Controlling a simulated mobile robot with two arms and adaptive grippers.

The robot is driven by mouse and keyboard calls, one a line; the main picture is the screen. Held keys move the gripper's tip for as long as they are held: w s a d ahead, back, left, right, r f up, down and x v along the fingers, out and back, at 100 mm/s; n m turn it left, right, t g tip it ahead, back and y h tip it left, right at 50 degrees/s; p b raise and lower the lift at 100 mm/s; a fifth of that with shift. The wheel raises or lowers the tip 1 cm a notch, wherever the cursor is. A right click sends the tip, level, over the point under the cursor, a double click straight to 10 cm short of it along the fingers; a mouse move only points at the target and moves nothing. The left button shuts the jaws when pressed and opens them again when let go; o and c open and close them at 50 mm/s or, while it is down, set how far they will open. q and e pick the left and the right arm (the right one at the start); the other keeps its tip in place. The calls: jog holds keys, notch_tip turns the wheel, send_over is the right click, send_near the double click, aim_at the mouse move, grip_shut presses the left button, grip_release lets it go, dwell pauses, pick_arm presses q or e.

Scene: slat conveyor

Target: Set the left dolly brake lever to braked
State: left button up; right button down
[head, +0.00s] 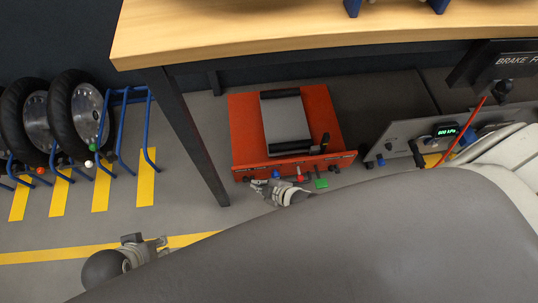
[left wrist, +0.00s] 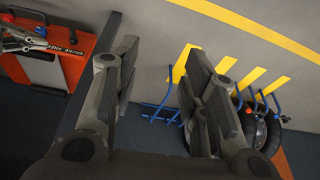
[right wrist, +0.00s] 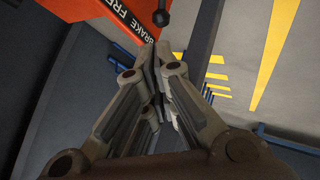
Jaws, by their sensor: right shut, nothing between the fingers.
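My right gripper (head: 262,188) is shut and empty just in front of the dolly's front edge. In the right wrist view its fingertips (right wrist: 150,50) are beside an orange panel (right wrist: 85,25) with a partly cut-off "BRAKE FRE" label and a black knob (right wrist: 160,18). My left gripper (head: 148,243) is at the lower left; its fingers (left wrist: 160,75) are open and empty.
The wooden workbench (head: 300,40) and its dark leg (head: 195,140) stand over and left of the dolly. A wheel rack (head: 125,100) is at the left. A grey panel with a display (head: 446,131) is at the right.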

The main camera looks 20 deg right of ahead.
pick_arm(q)
notch_tip(320, 180, down, 8)
jog(key=p, duration=0.1)
jog(key=shift+w+d+r+p, duration=0.15)
jog(key=shift+w+r+p, duration=0.05)
jog(key=shift+w+p, duration=0.1)
pick_arm(e)
jog(key=v, duration=0.5)
